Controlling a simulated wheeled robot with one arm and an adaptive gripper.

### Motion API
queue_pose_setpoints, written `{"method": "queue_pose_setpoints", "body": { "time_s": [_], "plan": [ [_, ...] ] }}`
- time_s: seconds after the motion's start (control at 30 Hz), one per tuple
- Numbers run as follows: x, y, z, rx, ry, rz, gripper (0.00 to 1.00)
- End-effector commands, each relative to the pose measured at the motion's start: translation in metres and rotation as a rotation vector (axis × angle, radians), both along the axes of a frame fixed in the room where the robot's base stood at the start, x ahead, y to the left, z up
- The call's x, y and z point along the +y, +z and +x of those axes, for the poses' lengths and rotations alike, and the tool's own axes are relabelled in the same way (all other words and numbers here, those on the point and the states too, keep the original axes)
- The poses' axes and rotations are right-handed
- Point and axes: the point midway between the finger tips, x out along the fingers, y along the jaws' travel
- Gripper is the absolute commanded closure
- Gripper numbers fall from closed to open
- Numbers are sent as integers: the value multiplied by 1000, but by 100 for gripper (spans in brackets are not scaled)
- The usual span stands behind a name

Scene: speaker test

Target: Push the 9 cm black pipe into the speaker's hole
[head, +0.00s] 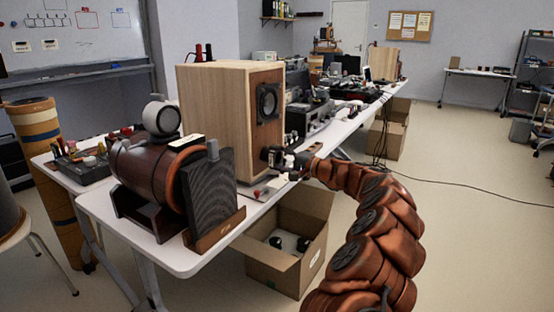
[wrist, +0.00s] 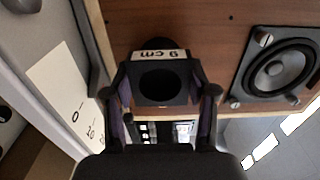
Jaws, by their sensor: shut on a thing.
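The speaker (head: 215,110) is a tall light-wood box with a darker brown front, standing on the table. My gripper (head: 284,160) is at the lower part of that front, below the round driver (head: 267,100). In the wrist view my gripper (wrist: 160,88) is shut on the black pipe (wrist: 176,95), one finger on each side. The pipe has a square black end with a round opening and a white "9 cm" label. Behind it, a dark round edge, seemingly the speaker's hole (wrist: 158,43), shows against the brown front (wrist: 200,30). I cannot tell whether the pipe has entered it.
A brown barrel-shaped speaker (head: 150,175) and a dark panel (head: 212,190) stand on the white table (head: 180,258), left of my arm. An open cardboard box (head: 285,262) is on the floor below. Electronics (head: 312,118) crowd the table behind.

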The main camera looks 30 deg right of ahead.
Motion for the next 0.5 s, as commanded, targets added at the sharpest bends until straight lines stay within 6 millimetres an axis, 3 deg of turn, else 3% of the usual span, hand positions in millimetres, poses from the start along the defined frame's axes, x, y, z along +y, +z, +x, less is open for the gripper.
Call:
{"method": "queue_pose_setpoints", "body": {
  "time_s": [0.5],
  "plan": [
    [5,-1,8,1,1,0,85]
  ]
}}
